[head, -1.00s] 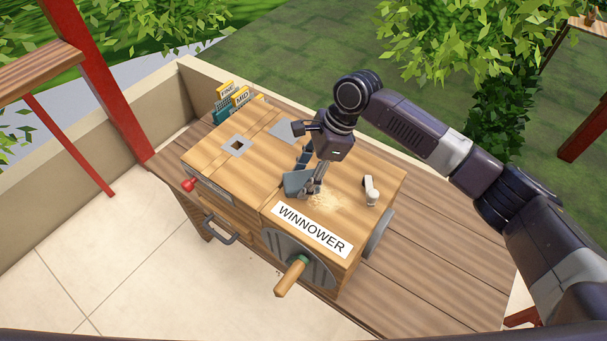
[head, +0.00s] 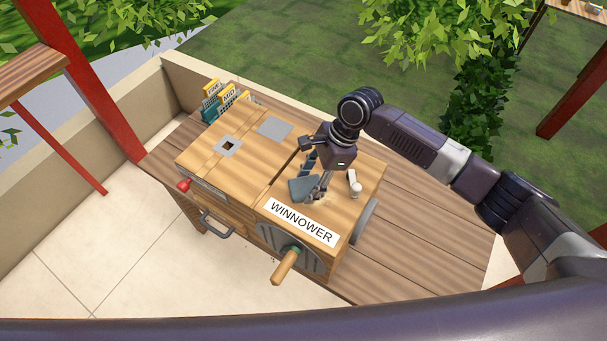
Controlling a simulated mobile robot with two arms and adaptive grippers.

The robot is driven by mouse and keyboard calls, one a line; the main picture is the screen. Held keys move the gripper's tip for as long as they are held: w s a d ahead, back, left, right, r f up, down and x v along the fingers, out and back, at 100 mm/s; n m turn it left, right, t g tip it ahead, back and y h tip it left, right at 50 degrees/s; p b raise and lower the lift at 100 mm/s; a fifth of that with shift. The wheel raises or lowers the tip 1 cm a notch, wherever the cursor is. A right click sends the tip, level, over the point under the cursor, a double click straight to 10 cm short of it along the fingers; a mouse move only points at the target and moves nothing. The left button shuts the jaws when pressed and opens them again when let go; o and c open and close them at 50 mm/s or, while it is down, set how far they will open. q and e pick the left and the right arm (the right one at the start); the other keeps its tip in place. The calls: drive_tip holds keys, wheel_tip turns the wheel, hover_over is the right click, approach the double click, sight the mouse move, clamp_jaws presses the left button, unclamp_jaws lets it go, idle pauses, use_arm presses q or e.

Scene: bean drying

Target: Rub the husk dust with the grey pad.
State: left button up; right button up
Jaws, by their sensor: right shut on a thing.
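The grey pad (head: 302,189) is held flat on or just above the top of the wooden winnower (head: 277,189). My right gripper (head: 318,190) is shut on the pad, reaching down from above. A little pale husk dust (head: 321,203) shows beside the gripper's fingers, close to the pad. The gripper and pad hide part of the top, so I cannot tell how much dust lies under them. My left gripper is not in view.
A small white knob (head: 355,189) stands on the top, just right of the gripper. A wooden crank handle (head: 285,266) juts from the front. Labelled cards (head: 226,98) stand at the back left. The wooden table (head: 425,222) is clear to the right.

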sight(296, 180)
drive_tip(key=shift+s+d+r+p, duration=0.1)
drive_tip(key=shift+s+d+p, duration=0.35)
drive_tip(key=shift+d+p, duration=0.2)
drive_tip(key=shift+s+d, duration=0.15)
drive_tip(key=shift+s+d+f, duration=0.2)
drive_tip(key=shift+d+f, duration=0.1)
drive_tip(key=shift+d, duration=0.05)
drive_tip(key=shift+s+d, duration=0.45)
drive_tip(key=shift+d, duration=0.1)
drive_tip(key=shift+s+d, duration=0.75)
drive_tip(key=shift+d, duration=0.25)
drive_tip(key=shift+s+d, duration=0.7)
drive_tip(key=shift+d, duration=0.25)
drive_tip(key=shift+w+a+r, duration=0.15)
drive_tip(key=shift+w+a, duration=0.85)
drive_tip(key=shift+a, duration=0.35)
drive_tip(key=shift+w+a+r, duration=0.1)
drive_tip(key=shift+w+a, duration=0.9)
drive_tip(key=shift+a, duration=0.3)
drive_tip(key=shift+w+a+f, duration=0.1)
drive_tip(key=shift+w+a, duration=0.5)
drive_tip(key=shift+a, duration=0.25)
drive_tip(key=shift+w+a+f, duration=0.1)
drive_tip(key=shift+w+a, duration=0.5)
drive_tip(key=shift+a, duration=0.25)
drive_tip(key=shift+w+a+r, duration=0.2)
drive_tip(key=shift+w+a, duration=0.2)
drive_tip(key=shift+a, duration=0.2)
drive_tip(key=shift+w+a, duration=0.65)
drive_tip(key=shift+a, duration=0.15)
